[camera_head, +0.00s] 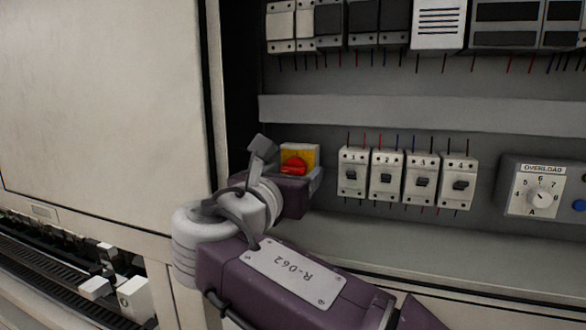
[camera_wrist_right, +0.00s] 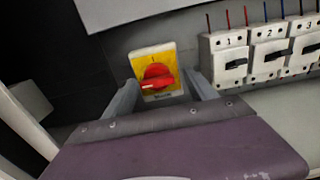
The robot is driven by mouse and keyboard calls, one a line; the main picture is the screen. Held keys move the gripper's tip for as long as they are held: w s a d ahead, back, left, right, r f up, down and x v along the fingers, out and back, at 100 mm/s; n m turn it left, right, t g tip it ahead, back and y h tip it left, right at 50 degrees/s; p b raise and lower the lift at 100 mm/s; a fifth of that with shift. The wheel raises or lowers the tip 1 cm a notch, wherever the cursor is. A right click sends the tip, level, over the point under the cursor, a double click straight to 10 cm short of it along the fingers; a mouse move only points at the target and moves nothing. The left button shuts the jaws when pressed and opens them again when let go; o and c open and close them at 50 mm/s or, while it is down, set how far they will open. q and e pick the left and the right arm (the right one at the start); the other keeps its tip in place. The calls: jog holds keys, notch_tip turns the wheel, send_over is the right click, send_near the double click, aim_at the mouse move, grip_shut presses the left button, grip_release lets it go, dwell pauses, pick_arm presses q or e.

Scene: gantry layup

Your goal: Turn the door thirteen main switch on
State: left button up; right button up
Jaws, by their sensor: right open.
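The main switch is a red rotary knob (camera_head: 293,164) on a yellow plate (camera_head: 312,154), mounted on the cabinet back wall at the left. In the right wrist view the knob (camera_wrist_right: 156,77) shows whole, its handle lying roughly sideways with a pale mark at its left end. No door number is readable. My right gripper (camera_wrist_right: 163,93) is open and empty, with one finger to each side of the yellow plate in that view. In the head view its purple body (camera_head: 295,192) covers the plate's lower part. Contact with the knob cannot be told. My left gripper is out of view.
Several numbered breakers (camera_head: 403,178) stand right of the switch, with an overload dial (camera_head: 539,198) farther right. A row of modules (camera_head: 380,22) is above a grey duct (camera_head: 400,114). A pale door panel (camera_head: 100,90) and dark track (camera_head: 50,285) are at left.

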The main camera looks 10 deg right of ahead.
jog(key=shift+v, duration=0.95)
jog(key=shift+c, duration=0.3)
jog(key=shift+s+a+r, duration=0.15)
jog(key=shift+a+r, duration=0.15)
jog(key=c, duration=1.3)
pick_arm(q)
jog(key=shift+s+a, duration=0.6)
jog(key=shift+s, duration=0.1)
